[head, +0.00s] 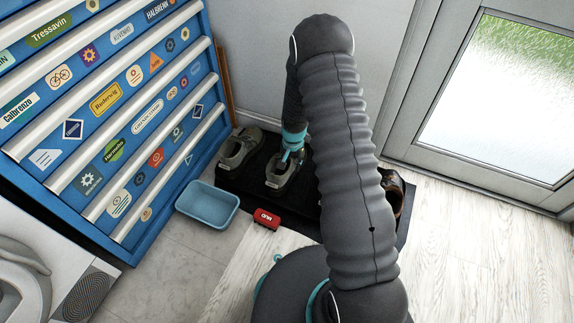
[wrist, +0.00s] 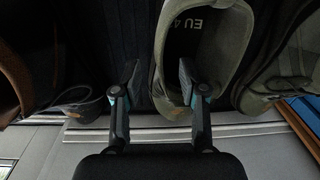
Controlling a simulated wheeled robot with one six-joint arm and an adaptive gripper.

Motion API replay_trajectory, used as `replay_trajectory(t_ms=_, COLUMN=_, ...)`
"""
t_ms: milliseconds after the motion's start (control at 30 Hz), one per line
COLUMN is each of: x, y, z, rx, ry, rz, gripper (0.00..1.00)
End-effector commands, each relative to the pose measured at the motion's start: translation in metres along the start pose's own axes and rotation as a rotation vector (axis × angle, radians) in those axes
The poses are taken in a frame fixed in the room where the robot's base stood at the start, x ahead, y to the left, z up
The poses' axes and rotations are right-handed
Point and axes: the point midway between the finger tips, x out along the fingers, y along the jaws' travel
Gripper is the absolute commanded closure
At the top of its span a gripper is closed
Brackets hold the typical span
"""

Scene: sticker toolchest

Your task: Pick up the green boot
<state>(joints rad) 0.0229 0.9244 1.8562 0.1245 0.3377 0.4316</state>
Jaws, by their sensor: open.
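Two similar grey-green boots stand side by side on a black mat (head: 243,180). The right one of the pair (head: 277,183) is under my gripper (head: 291,156) in the head view. In the wrist view my gripper (wrist: 160,78) is open. One finger reaches into the opening of this boot (wrist: 170,50), marked "EU 4" inside. The other finger is outside, left of its side wall, so the wall lies between the fingers. The other grey-green boot (head: 236,150) is to the left in the head view and at the right edge of the wrist view (wrist: 285,65).
A brown shoe (head: 399,193) is at the mat's right end, partly behind my arm. A red box (head: 267,219) lies at the mat's front edge. A blue basin (head: 207,204) stands beside the blue toolchest (head: 125,262). Clear floor lies at right, by the glass door.

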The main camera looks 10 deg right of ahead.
Motion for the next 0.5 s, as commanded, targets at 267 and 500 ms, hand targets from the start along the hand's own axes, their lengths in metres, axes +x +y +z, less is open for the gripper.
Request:
replay_trajectory(t_ms=267, x=0.018, y=-0.001, z=0.002, rx=0.0, ry=-0.003, rz=0.001, gripper=0.58)
replay_trajectory(t_ms=500, x=0.05, y=-0.002, z=0.003, rx=0.002, ry=-0.002, rz=0.001, gripper=0.58)
